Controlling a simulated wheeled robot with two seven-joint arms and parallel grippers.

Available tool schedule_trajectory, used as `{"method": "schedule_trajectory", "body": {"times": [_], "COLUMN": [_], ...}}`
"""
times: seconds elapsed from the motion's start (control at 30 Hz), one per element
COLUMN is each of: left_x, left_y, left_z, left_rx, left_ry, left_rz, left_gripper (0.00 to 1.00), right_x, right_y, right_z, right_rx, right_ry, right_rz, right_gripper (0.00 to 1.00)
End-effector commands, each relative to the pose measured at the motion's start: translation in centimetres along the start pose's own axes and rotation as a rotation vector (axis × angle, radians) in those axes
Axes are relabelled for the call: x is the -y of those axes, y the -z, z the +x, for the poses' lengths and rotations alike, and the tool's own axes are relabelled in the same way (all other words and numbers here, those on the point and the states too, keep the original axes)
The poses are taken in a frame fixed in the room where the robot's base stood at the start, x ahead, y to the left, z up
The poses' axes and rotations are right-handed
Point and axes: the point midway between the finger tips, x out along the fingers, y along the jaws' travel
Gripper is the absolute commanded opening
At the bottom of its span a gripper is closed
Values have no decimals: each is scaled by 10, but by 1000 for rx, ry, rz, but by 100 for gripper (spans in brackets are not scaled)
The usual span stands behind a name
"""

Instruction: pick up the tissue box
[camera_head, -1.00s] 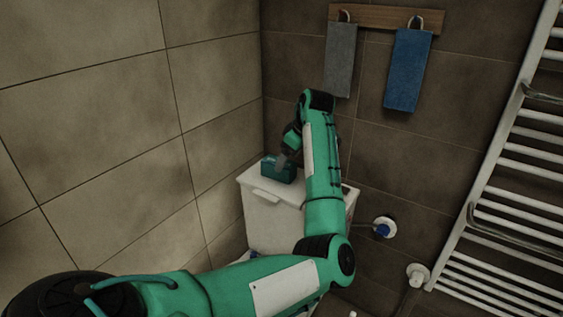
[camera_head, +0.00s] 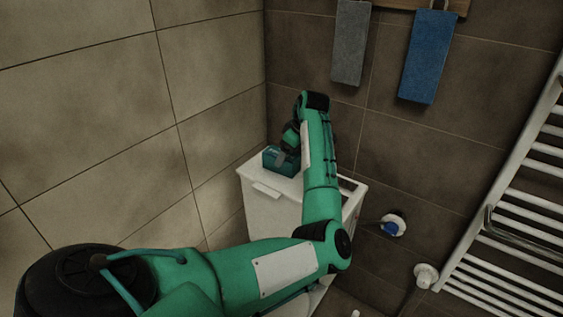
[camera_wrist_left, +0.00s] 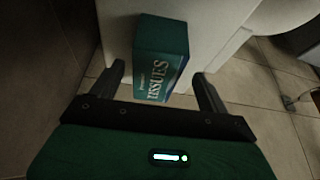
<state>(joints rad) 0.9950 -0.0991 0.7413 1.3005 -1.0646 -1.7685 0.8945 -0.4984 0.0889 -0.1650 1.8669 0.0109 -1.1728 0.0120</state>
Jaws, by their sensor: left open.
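The tissue box (camera_head: 280,161) is teal and sits on top of a white cabinet (camera_head: 262,207) in the corner. My left gripper (camera_head: 287,156) is at the box, partly hidden by my own wrist in the head view. In the left wrist view the box (camera_wrist_left: 161,50) shows its "TISSUES" lettering, between and a little beyond the fingertips of my open left gripper (camera_wrist_left: 157,76). I cannot tell whether either finger touches it. My right gripper is not in view.
Tiled walls stand close to the left and behind the cabinet. A grey towel (camera_head: 350,42) and a blue towel (camera_head: 427,56) hang above. A white towel radiator (camera_head: 510,215) is at the right. A round wall fitting (camera_head: 393,225) sits right of the cabinet.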

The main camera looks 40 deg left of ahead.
Motion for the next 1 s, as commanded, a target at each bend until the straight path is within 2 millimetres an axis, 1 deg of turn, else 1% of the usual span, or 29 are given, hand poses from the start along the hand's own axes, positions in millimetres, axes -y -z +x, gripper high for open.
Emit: {"method": "schedule_trajectory", "body": {"times": [0.17,0.27,0.3,0.4,0.5,1.0], "left_x": [-2,-4,-4,-4,-4,-4], "left_y": [6,11,11,10,10,10], "left_z": [15,30,37,49,52,52], "left_rx": [1,1,1,0,0,1], "left_ry": [1,1,2,1,0,0], "left_rz": [-1,0,0,0,0,0], "left_gripper": [78,78,78,78,78,78], "right_x": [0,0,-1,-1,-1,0], "right_y": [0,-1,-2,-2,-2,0], "right_z": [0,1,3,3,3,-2], "right_rx": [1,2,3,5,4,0], "right_ry": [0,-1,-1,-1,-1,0], "right_rz": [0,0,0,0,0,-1], "right_gripper": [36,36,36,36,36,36]}}
